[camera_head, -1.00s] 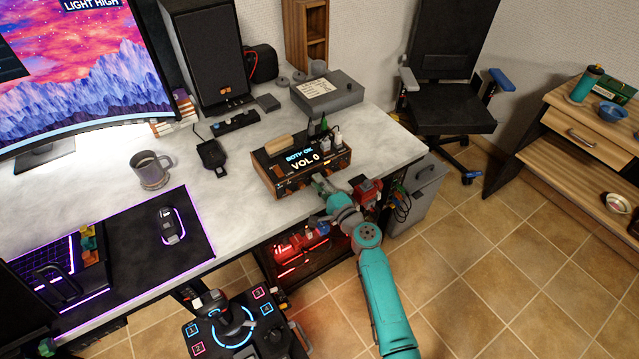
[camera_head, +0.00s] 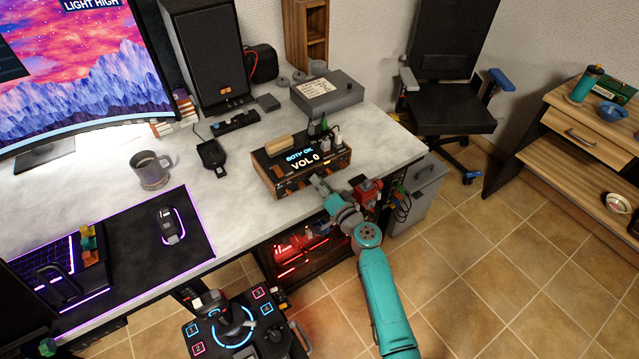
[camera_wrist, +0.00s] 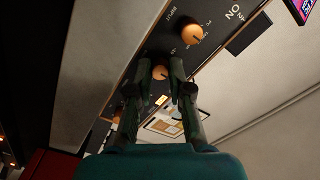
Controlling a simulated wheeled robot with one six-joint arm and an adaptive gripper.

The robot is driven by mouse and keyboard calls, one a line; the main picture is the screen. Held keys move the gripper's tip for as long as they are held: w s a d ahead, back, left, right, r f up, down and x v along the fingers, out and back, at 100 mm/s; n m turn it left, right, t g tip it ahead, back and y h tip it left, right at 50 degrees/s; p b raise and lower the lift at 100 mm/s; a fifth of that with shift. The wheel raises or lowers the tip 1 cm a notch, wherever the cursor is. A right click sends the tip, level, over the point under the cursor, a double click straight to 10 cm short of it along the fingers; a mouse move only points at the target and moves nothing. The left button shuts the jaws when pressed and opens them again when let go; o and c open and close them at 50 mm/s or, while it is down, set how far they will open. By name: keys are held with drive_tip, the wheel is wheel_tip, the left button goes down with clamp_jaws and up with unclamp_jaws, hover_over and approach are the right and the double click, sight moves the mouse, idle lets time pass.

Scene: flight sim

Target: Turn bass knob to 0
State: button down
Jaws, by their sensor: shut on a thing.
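The amplifier box (camera_head: 265,178) has wooden sides and a screen reading "VOL 0", and stands at the desk's front edge. In the wrist view its dark panel (camera_wrist: 217,42) carries a large orange knob (camera_wrist: 193,34) and a smaller orange knob (camera_wrist: 160,72). My gripper (camera_head: 319,183) is at the box's front face. In the wrist view my gripper (camera_wrist: 160,70) has one finger on each side of the smaller knob and is shut on it. The lettering beside this knob is partly hidden, and I cannot read which knob it is.
A red device (camera_head: 366,190) is close to the right of my wrist, at the desk's edge. A grey box (camera_head: 327,94) and a black speaker (camera_head: 208,55) stand farther back. A joystick panel (camera_head: 240,325) is at the lower left. Tiled floor (camera_head: 480,270) lies open on the right.

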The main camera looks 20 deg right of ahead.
drive_tip(key=shift+n, duration=0.3)
drive_tip(key=c, duration=1.1)
unclamp_jaws()
drive_tip(key=v, duration=1.2)
drive_tip(key=shift+f, duration=0.1)
